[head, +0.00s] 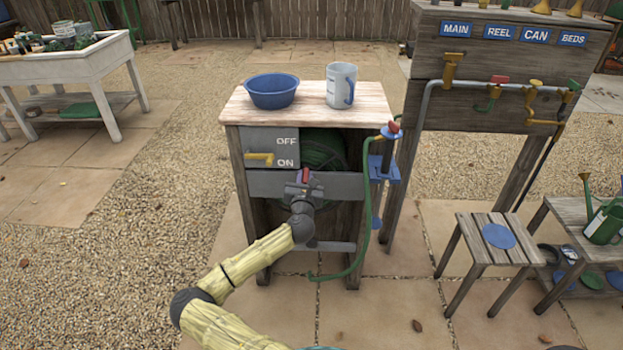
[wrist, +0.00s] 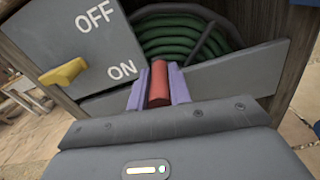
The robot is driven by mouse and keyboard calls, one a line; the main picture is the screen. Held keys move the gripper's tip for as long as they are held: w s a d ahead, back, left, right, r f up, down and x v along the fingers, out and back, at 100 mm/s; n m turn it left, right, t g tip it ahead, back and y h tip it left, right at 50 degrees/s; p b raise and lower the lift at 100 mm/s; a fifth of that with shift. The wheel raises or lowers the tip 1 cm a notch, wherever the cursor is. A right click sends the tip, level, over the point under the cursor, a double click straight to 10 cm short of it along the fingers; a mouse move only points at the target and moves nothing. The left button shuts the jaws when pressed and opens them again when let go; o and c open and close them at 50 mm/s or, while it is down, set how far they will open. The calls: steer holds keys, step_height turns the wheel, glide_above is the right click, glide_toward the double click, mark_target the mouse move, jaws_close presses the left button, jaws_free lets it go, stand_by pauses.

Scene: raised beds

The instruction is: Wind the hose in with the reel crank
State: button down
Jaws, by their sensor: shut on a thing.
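The wooden reel cabinet (head: 254,215) stands in the middle of the head view. The green hose coil (head: 325,147) sits inside its opening and also shows in the wrist view (wrist: 175,35). My gripper (head: 304,180) is at the cabinet's front, with its fingers (wrist: 160,88) on both sides of the red crank handle (wrist: 159,82). It is shut on that handle. The rest of the crank is mostly hidden behind my gripper. A length of green hose (head: 368,215) hangs down the cabinet's right side, from near a red-topped end to near the ground.
A yellow lever (head: 260,158) lies level beside the OFF and ON labels. A labelled tap board (head: 500,60) and a slatted stool (head: 488,240) stand to the right. Gravel is open to the left.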

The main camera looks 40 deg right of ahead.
steer(key=shift+w+a, duration=0.25)
steer(key=shift+w, duration=0.05)
steer(key=c, duration=1.3)
jaws_free()
